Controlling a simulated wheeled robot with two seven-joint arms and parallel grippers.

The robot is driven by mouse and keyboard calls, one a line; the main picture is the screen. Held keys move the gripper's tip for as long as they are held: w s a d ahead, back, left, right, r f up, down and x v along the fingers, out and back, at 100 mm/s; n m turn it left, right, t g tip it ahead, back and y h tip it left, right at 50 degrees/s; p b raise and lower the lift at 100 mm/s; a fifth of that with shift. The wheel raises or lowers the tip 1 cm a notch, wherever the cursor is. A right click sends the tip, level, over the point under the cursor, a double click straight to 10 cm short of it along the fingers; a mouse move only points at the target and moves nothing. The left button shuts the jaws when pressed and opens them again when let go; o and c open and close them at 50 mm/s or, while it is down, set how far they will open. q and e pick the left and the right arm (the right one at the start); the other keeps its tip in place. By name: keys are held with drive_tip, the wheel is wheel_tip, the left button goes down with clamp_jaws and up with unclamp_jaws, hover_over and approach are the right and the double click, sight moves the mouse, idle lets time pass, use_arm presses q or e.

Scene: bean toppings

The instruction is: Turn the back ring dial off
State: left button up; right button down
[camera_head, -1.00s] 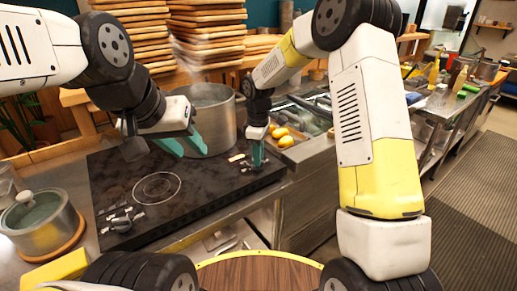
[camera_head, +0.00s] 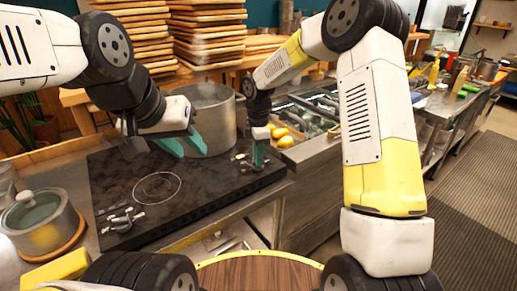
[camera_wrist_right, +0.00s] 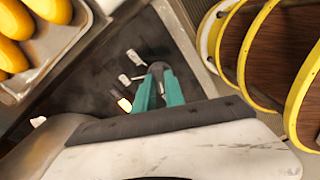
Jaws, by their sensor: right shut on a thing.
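The black cooktop (camera_head: 210,185) has a large steel pot (camera_head: 212,105) at its back and an empty ring (camera_head: 157,187) nearer the front. Silver dials (camera_head: 242,160) sit at its right end; their handles also show in the right wrist view (camera_wrist_right: 135,57).
Another dial group (camera_head: 123,218) sits at the cooktop's front left. A lidded pot (camera_head: 40,225) stands on a wooden board at left. A tray of yellow items (camera_head: 284,138) lies just right of my right gripper. Stacked wooden boards (camera_head: 205,40) stand behind.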

idle(0.3)
drive_tip(key=c, duration=1.4)
unclamp_jaws()
wheel_tip(320, 180, up, 8)
drive_tip(key=shift+f, duration=0.15)
